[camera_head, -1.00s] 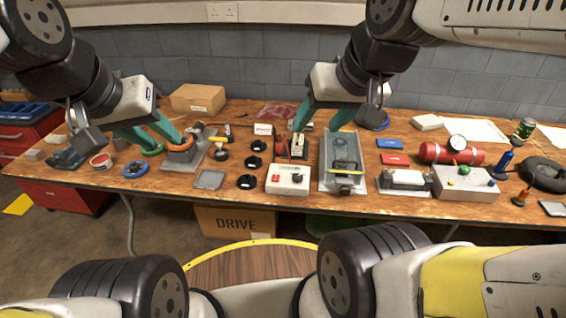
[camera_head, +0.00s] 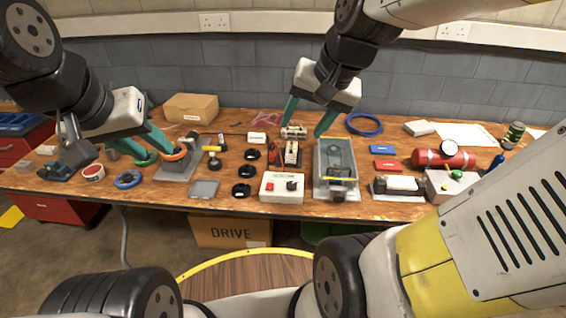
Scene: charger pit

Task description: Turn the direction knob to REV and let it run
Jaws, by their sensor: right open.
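The control box (camera_head: 275,196) is white, with a red switch (camera_head: 270,186) on its left and a black direction knob (camera_head: 291,186) on its right. It stands near the table's front edge in the head view. The knob's lettering is too small to read. My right gripper (camera_head: 301,131) is open and empty, behind the box and clear of the knob. Its teal fingers point down around the back of the small motor-like unit (camera_head: 293,132); contact cannot be told. My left gripper (camera_head: 160,149) looks open, far left of the box near the orange ring (camera_head: 177,156).
A grey clear-topped tray (camera_head: 335,172) stands just right of the box. Several black round parts (camera_head: 241,190) lie to its left. A red cylinder (camera_head: 443,158) and a grey panel box (camera_head: 450,186) are further right. A cardboard box (camera_head: 190,107) is back left.

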